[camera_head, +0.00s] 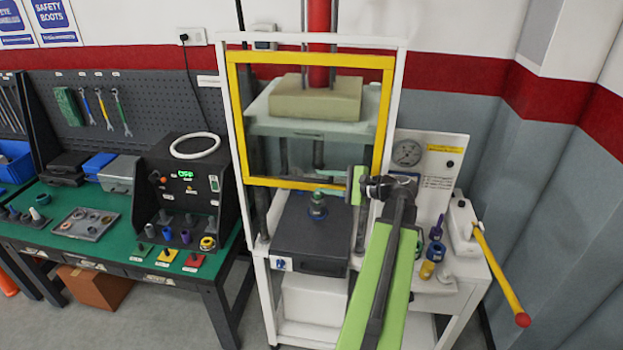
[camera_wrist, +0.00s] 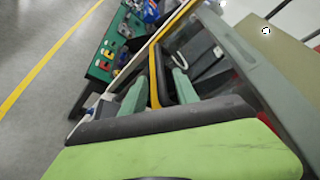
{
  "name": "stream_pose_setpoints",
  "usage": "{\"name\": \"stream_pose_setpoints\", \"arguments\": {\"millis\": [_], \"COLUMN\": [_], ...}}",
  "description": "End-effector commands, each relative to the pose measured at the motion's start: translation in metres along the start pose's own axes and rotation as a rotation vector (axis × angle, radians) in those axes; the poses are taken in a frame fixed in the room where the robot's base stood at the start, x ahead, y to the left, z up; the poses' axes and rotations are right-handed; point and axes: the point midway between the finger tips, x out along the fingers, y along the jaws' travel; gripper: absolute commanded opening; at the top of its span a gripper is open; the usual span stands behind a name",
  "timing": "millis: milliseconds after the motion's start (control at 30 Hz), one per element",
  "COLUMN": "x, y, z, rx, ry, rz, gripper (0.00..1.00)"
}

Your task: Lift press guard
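The press guard is a clear panel in a yellow frame (camera_head: 310,62) on the front of the white press stand. It hangs in front of the press plates, with its lower bar just above the dark press base. My gripper (camera_head: 350,185) is at the guard's lower right part. In the wrist view my gripper's two green fingers (camera_wrist: 157,88) are spread, and a yellow bar of the guard frame (camera_wrist: 154,75) shows between them. Gaps appear beside the bar; whether either finger touches it I cannot tell.
A red-knobbed yellow lever (camera_head: 500,275) sticks out at the right, beside a gauge panel (camera_head: 423,165) and blue and yellow bottles. A green workbench (camera_head: 75,235) with a black test box (camera_head: 182,185) stands at the left. The wall corner is close at the right.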

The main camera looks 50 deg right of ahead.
Motion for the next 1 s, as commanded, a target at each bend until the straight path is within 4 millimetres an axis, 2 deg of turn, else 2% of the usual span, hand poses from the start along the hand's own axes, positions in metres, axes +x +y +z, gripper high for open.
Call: {"name": "stream_pose_setpoints", "arguments": {"millis": [33, 200, 400, 600, 1000], "x": [-0.017, -0.065, -0.103, -0.116, -0.116], "y": [-0.003, -0.003, -0.002, 0.0, 0.0], "z": [0.002, 0.001, 0.001, 0.0, 0.0], "rx": [0.001, 0.002, 0.0, 0.0, 0.0], "ry": [0.003, 0.003, 0.001, -0.001, -0.001], "rz": [-0.002, -0.002, -0.001, 0.0, 0.0], "gripper": [0.36, 0.36, 0.36, 0.36, 0.36]}}
